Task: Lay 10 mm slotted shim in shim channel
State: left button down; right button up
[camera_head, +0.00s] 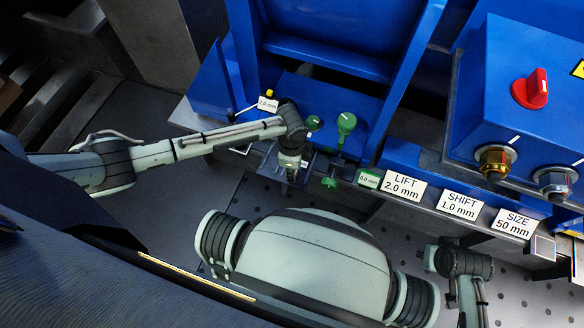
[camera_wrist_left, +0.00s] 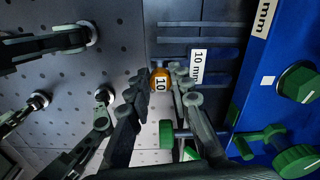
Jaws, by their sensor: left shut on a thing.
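My left gripper (camera_head: 290,172) is low in front of the blue machine in the head view. In the left wrist view its two fingers (camera_wrist_left: 163,84) are closed around an orange round tab marked "10" (camera_wrist_left: 160,80), which I take for the handle of the 10 mm slotted shim. The shim's body cannot be told apart behind the fingers. A white "10 mm" label (camera_wrist_left: 198,67) sits just right of the tab, beside dark parallel slots (camera_wrist_left: 205,32). I cannot tell which part is the shim channel. My right gripper is out of view.
Green knobs (camera_head: 346,122) and a green "0.0 mm" tag (camera_head: 369,180) are close to the right of my left gripper. A control box with a red knob (camera_head: 530,89) stands at the right. Labels for LIFT (camera_head: 404,186), SHIFT (camera_head: 461,204) and SIZE (camera_head: 514,223) line the edge.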

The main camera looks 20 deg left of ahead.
pick_arm(q)
jog(key=shift+f, duration=0.2)
jog(key=c, duration=1.3)
grip_release()
notch_tip(320, 180, up, 12)
jog(key=shift+r, duration=0.1)
jog(key=shift+s, duration=0.1)
